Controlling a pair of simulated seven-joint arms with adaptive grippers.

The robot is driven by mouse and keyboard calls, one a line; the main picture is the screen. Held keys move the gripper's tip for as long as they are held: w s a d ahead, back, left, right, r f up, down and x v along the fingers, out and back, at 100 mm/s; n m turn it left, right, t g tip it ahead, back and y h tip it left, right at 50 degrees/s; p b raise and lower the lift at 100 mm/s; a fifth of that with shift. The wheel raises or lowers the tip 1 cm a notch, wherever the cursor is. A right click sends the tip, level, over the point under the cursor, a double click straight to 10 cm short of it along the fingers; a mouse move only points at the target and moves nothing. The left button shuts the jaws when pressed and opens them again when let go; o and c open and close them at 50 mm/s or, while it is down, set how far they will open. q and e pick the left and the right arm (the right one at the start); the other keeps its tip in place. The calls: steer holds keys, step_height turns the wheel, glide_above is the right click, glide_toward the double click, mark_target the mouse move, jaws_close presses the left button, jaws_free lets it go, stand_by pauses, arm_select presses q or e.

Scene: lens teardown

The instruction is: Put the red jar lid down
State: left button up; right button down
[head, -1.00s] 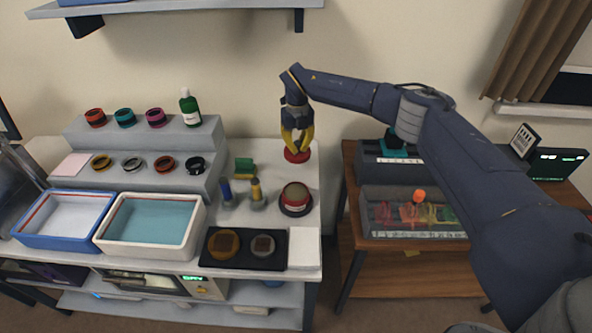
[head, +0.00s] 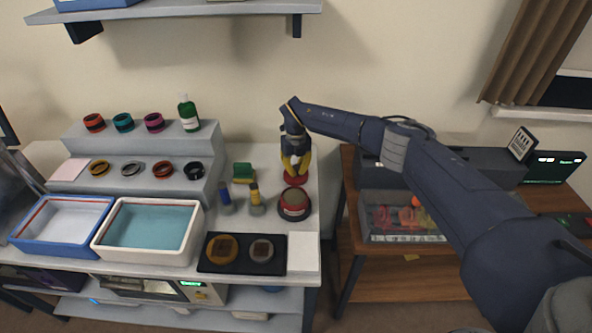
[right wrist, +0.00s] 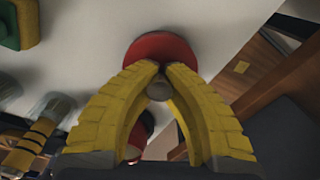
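The red jar lid (head: 295,180) is a round red disc over the right end of the white bench, just behind the jar (head: 294,208). My right gripper (head: 294,172) points down with its yellow fingers shut on the lid's small knob (right wrist: 158,90). In the right wrist view the red disc (right wrist: 160,48) shows beyond the fingertips. I cannot tell whether the lid touches the bench top. The jar is dark red and round; in the right wrist view it is partly hidden behind the fingers. My left gripper is not in view.
Blue and yellow tools (head: 255,196) and a green-and-yellow block (head: 243,172) stand left of the lid. A black tray (head: 275,266) lies in front, beside a white pad (head: 304,252). The bench's right edge is close, with a wooden table (head: 400,289) beyond.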

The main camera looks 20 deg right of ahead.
mark_target(296, 166)
steer(key=shift+f, duration=0.1)
steer(key=c, duration=1.6)
jaws_free()
steer(key=shift+o, duration=0.2)
step_height(296, 166, up, 12)
